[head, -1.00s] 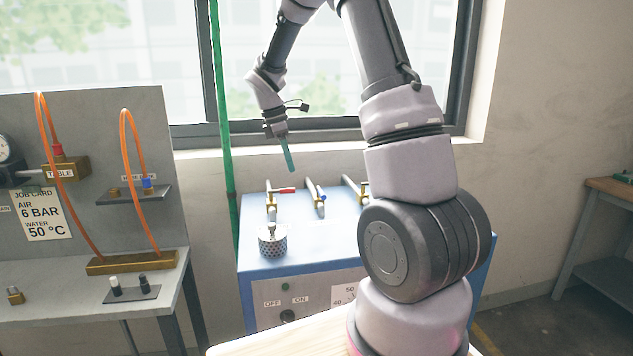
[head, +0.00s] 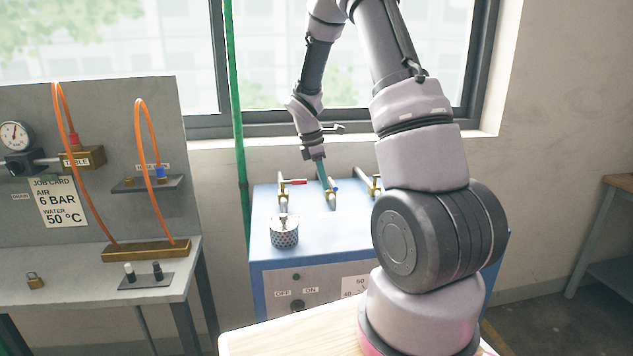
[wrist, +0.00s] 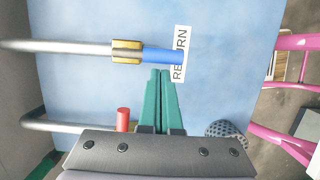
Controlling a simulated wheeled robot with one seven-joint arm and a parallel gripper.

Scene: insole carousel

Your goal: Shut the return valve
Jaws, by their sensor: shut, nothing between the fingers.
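The return valve has a blue handle (wrist: 163,56) on a brass body (wrist: 127,51). In the wrist view the handle lies in line with its grey pipe, partly over the white RETURN label (wrist: 181,53). In the head view the blue handle (head: 334,187) is on top of the blue cabinet, in the middle of three valves. My gripper (wrist: 160,72) is shut and empty, its green fingertips right beside the handle's near side in the wrist view. Whether they touch it I cannot tell. My gripper (head: 328,187) overlaps the valve in the head view.
A red-handled valve (head: 293,182) stands left of the return valve and another brass valve (head: 374,184) stands right. A perforated metal cup (head: 284,234) is on the blue cabinet (head: 262,215) near the front. A bench (head: 60,262) with orange hoses is at left.

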